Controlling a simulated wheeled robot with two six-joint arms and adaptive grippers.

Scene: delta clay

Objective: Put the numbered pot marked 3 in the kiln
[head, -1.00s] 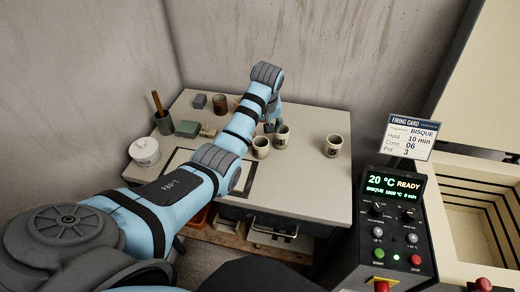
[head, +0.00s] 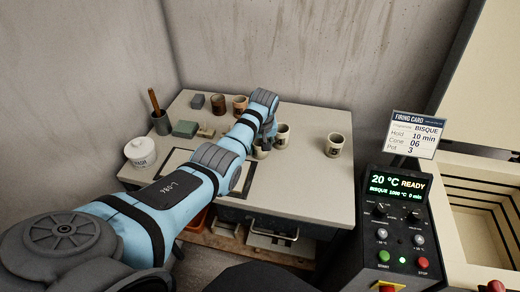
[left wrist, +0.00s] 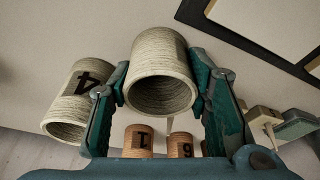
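My left gripper (head: 266,143) is low over the table among the cream pots. In the left wrist view its two fingers (left wrist: 160,85) stand on either side of a cream pot (left wrist: 158,65); I cannot tell whether they press on it. No number shows on that pot, which is partly hidden in the head view (head: 260,151). A cream pot marked 4 (left wrist: 75,105) stands close beside it. Another cream pot (head: 334,145) stands to the right, its mark unreadable. The open kiln (head: 478,225) is at the right. My right gripper is not in view.
Brown pots (head: 240,105), one marked 1 (left wrist: 139,142), stand at the back. The control box (head: 395,225) and firing card (head: 416,134) stand before the kiln.

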